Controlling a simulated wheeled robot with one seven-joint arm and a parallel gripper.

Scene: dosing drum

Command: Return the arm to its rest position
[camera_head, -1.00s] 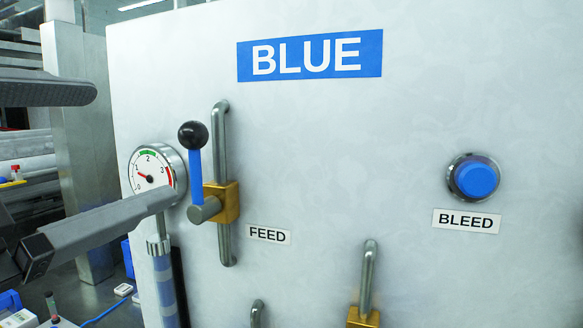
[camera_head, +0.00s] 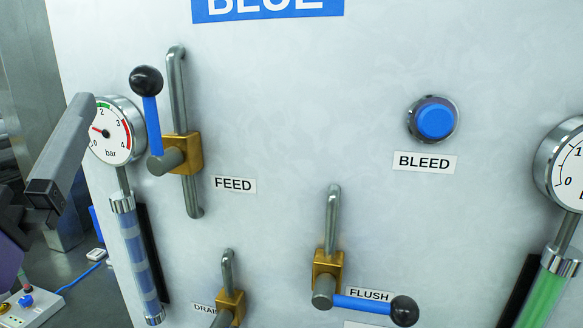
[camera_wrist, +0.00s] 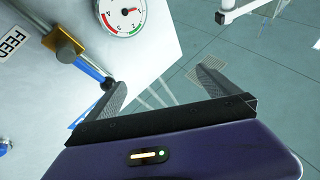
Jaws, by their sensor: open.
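My gripper shows in the wrist view (camera_wrist: 162,77) with its two grey fingers wide apart and nothing between them. In the head view one grey finger (camera_head: 66,146) shows at the left edge, overlapping the left pressure gauge (camera_head: 113,133) in the picture. The FEED valve (camera_head: 182,153) has a blue lever with a black knob pointing up. In the wrist view its lever (camera_wrist: 87,68) reaches toward the left finger; whether they touch cannot be told. Most of my arm is out of the picture.
The pale panel bears a blue BLEED button (camera_head: 435,119), a FLUSH valve (camera_head: 326,268) with its lever pointing right, a DRAIN valve (camera_head: 229,304) and a right gauge (camera_head: 570,170). A control box (camera_head: 28,305) is at lower left. Open floor (camera_wrist: 275,105) shows right of the panel.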

